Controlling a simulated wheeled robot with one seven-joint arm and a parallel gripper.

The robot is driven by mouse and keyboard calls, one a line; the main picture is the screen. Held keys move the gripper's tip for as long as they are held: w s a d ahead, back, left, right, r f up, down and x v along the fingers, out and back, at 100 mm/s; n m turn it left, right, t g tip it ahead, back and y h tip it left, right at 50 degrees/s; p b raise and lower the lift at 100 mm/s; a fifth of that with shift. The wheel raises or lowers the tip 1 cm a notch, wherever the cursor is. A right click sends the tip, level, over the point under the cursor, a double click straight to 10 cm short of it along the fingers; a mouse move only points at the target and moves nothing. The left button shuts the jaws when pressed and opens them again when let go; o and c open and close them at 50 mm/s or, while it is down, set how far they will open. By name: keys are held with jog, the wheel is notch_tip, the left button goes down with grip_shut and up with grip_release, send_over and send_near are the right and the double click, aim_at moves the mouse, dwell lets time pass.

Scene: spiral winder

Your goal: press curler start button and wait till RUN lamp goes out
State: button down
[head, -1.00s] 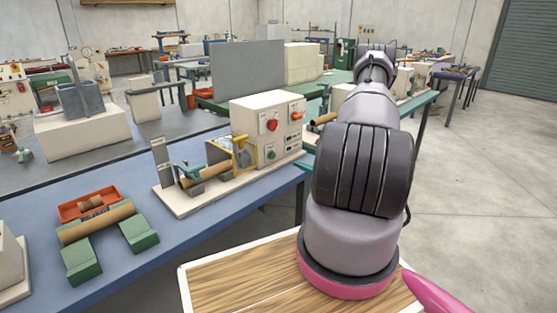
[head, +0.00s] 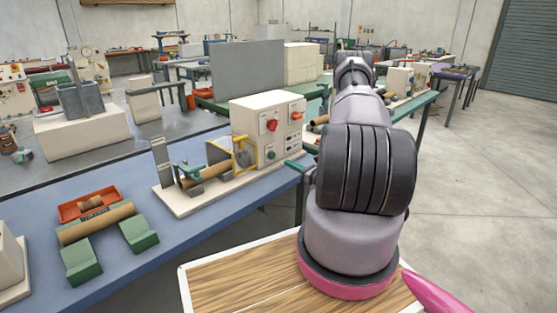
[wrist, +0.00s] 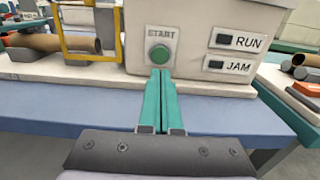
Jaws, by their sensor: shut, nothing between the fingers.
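The curler (head: 268,130) is a cream machine box on a base plate on the blue bench, with a red knob on its upper front. Its green START button (wrist: 159,55) faces me in the wrist view, under a START label; it also shows in the head view (head: 271,155). The RUN lamp (wrist: 227,40) is dark, and so is the JAM lamp (wrist: 216,64) below it. My gripper (wrist: 161,73) is shut and empty, its green fingers pointing at the button with the tips just below it. Whether the tips touch the panel I cannot tell.
A brown tube (head: 205,173) lies in the curler's cradle behind a yellow guard frame (head: 244,153). Another tube (head: 97,222) rests on green blocks beside an orange tray (head: 88,204). The blue bench (head: 170,250) has free room in front of the curler.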

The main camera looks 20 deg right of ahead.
aim_at(273, 156)
jog(key=x, duration=0.7)
